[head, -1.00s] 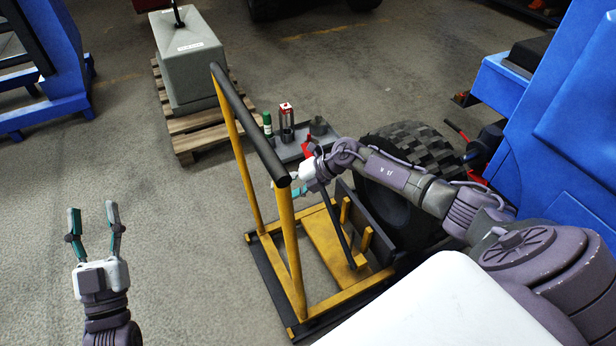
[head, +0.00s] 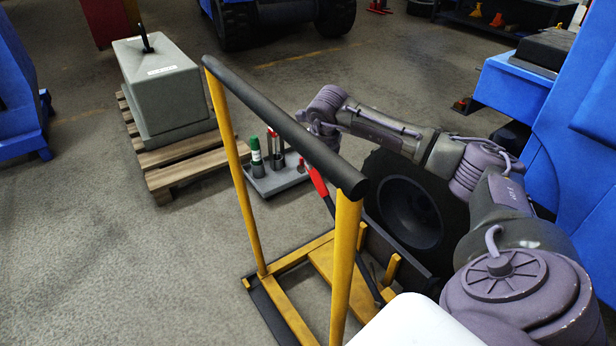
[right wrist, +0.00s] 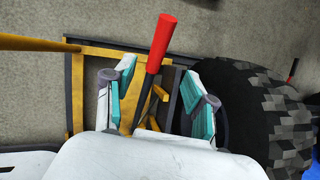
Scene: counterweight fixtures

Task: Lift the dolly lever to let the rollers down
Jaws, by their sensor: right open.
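The yellow dolly (head: 250,200) stands in front of me, with a black push bar (head: 280,125) across its top. Its lever has a red grip (head: 317,181) on a dark rod and leans up near the push bar. In the right wrist view the red grip (right wrist: 162,44) rises between the teal fingers of my right gripper (right wrist: 158,92), which is open around the lever and apart from it on both sides. In the head view the right gripper is hidden behind the push bar. My left gripper is out of the head view.
A black wheel (head: 410,210) stands against the dolly's right side. A grey tray (head: 272,180) with bottles lies behind the dolly. A grey counterweight block (head: 165,85) sits on a wooden pallet (head: 180,160). Blue machinery (head: 570,160) is at right. Floor at left is clear.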

